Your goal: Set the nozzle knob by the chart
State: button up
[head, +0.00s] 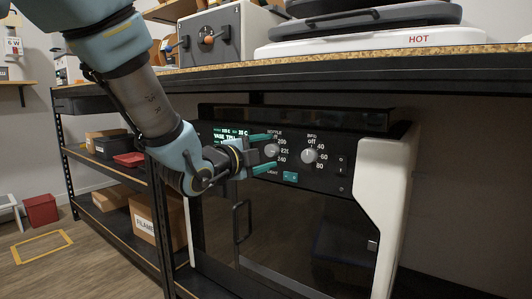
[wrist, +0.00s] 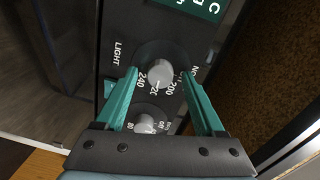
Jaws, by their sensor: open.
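The nozzle knob (head: 271,150) is a grey round knob on the black printer panel, with marks that include 200 and 240. My gripper (head: 264,152) is open in front of the panel, its teal fingers on either side of this knob. In the wrist view the nozzle knob (wrist: 159,74) sits between the apart fingertips (wrist: 158,80); I cannot tell whether they touch it. The knob's exact setting is too small to read surely. I cannot make out a chart.
A second knob (head: 309,156), marked off, 40, 60 and 80, is close by on the right. A teal light button (head: 290,177) is below. The workbench (head: 330,72) overhangs the printer. Shelves with cardboard boxes (head: 145,217) stand at the left.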

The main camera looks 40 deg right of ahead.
jog(key=b+v, duration=0.1)
jog(key=v, duration=1)
jog(key=shift+w, duration=0.1)
dwell(0.4)
